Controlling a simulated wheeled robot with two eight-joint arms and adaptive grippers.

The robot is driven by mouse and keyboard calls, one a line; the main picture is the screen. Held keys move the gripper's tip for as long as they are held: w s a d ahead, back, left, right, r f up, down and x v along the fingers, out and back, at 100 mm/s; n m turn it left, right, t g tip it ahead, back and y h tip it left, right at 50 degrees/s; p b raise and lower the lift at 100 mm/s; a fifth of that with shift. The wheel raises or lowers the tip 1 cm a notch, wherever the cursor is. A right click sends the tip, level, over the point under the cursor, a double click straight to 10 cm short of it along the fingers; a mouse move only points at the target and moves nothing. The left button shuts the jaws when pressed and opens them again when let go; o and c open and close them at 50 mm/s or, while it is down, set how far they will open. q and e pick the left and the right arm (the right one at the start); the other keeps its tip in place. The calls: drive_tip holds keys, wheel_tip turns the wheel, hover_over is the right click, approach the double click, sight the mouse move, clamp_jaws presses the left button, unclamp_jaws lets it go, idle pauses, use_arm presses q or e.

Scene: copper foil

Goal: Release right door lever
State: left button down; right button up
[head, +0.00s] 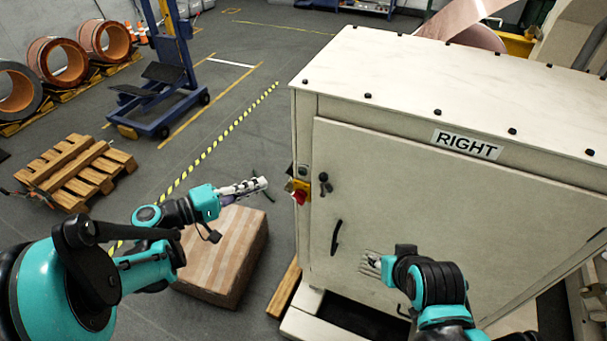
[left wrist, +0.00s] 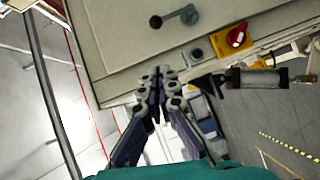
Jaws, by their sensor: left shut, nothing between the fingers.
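The cabinet's right door (head: 400,190) stands shut under a RIGHT sign (head: 467,144). Its small black lever (head: 323,183) is on the upper left of the door, above a curved black handle (head: 336,237). In the left wrist view the lever (left wrist: 176,18) shows a round knob on a short arm. My left gripper (head: 264,184) is left of the cabinet, apart from the lever; its fingertips (left wrist: 160,72) are together and empty. My right gripper (head: 371,262) is before the lower door, right of the handle; its fingers are small and unclear.
A red rotary switch (head: 299,196) on a yellow plate sits on the frame left of the lever, also in the left wrist view (left wrist: 237,36). A strapped box (head: 222,252) stands on the floor below my left arm. A wooden pallet (head: 75,172) lies farther left.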

use_arm(q)
drive_tip(key=shift+d, duration=0.1)
drive_tip(key=s+d+b+x, duration=0.1)
drive_tip(key=s+b+x, duration=0.1)
drive_tip(key=x, duration=1)
drive_tip(key=shift+d+f+b, duration=0.35)
drive_tip(key=shift+d+b, duration=0.15)
drive_tip(key=shift+b, duration=0.05)
drive_tip(key=shift+r, duration=0.1)
drive_tip(key=shift+s+d+r+m+p, duration=0.1)
drive_tip(key=shift+d+m+p, duration=0.2)
drive_tip(key=shift+p, duration=0.1)
